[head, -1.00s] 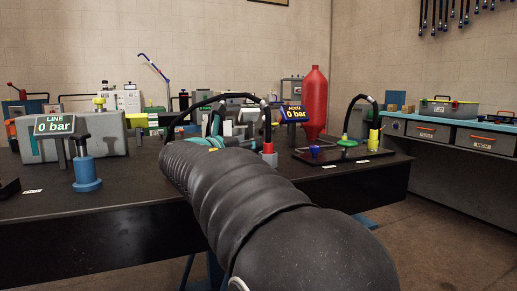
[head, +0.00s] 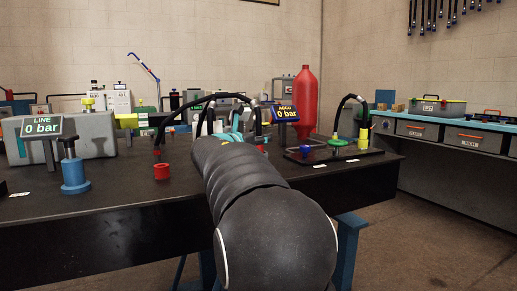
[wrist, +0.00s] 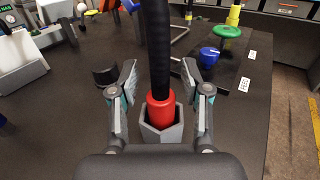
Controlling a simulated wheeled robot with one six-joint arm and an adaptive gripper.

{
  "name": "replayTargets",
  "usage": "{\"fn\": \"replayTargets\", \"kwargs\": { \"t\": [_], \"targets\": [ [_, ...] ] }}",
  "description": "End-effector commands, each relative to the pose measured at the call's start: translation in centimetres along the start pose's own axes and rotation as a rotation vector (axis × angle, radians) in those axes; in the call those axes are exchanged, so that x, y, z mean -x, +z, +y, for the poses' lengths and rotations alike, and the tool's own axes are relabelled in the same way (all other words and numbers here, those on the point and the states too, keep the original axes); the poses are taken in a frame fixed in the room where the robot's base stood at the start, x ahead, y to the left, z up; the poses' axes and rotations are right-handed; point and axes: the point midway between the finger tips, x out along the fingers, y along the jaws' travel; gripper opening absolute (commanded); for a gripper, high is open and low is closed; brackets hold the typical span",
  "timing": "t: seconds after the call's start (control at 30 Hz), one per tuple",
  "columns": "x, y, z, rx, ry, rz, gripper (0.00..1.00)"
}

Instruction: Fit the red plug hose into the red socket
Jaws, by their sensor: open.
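A red plug (wrist: 161,110) on a thick black hose (wrist: 158,40) stands upright in a grey six-sided holder (wrist: 160,135) in the wrist view. My gripper (wrist: 160,88) is open, with one finger on each side of the hose and plug, and a visible gap on both sides.
A blue knob (wrist: 208,57) and green disc (wrist: 228,31) lie to the right. A blue post (head: 74,172) and LINE display (head: 41,128) stand left, a red bottle (head: 305,103) behind.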

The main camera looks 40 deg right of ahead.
Motion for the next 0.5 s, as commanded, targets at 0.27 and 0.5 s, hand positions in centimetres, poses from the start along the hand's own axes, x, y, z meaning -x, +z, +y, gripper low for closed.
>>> {"fn": "replayTargets", "kwargs": {
  "t": [0.27,0.5],
  "targets": [
    [-0.01,-0.01,0.02,0.0,0.001,0.0,0.25],
    [0.01,0.05,0.01,0.0,0.001,-0.001,0.0]
  ]
}}
